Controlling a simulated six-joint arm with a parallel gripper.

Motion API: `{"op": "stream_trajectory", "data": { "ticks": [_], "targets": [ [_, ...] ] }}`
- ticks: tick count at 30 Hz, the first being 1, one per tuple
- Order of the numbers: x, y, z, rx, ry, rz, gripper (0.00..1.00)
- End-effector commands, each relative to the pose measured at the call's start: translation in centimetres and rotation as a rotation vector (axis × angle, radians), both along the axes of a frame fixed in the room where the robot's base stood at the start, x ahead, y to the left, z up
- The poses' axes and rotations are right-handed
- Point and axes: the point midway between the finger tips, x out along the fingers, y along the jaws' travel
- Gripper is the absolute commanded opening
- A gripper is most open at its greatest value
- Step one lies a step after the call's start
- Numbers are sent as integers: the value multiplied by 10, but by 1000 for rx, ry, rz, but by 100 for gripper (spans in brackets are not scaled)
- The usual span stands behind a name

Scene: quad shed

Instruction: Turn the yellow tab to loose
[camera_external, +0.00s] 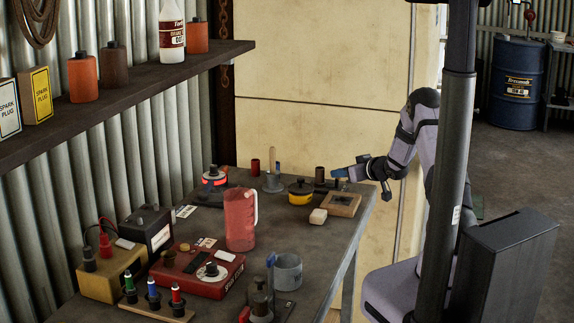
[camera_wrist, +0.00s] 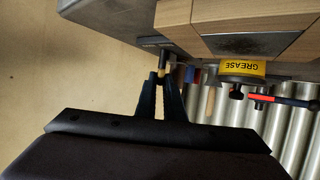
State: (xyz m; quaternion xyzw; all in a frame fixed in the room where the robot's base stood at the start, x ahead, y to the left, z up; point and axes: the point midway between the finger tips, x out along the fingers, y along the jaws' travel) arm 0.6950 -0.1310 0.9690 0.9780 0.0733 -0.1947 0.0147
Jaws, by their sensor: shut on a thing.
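My gripper (camera_wrist: 161,76) is shut on a narrow yellowish piece (camera_wrist: 161,74), which looks like the yellow tab. Only a sliver of it shows between the dark fingers. A small dark cylindrical part (camera_wrist: 154,41) sits just beyond the fingertips, and I cannot tell how the tab joins it. In the external view my gripper (camera_external: 343,173) is at the far right end of the bench, reaching leftward at low height. The tab cannot be made out there, and neither can any loose marking.
A red jug (camera_external: 241,218) and a red box (camera_external: 197,272) stand nearer. A shelf (camera_external: 150,85) overhangs the left.

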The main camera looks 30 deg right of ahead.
Motion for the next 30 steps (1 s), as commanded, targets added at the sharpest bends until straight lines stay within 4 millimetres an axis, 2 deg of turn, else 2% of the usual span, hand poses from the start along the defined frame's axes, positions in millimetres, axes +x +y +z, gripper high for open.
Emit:
{"op": "stream_trajectory", "data": {
  "ticks": [10,21,30],
  "targets": [
    [1,-5,5,0,0,161,0],
    [3,-8,-1,-1,-1,407,0],
    [4,-9,-2,-1,-1,531,0]
  ]
}}
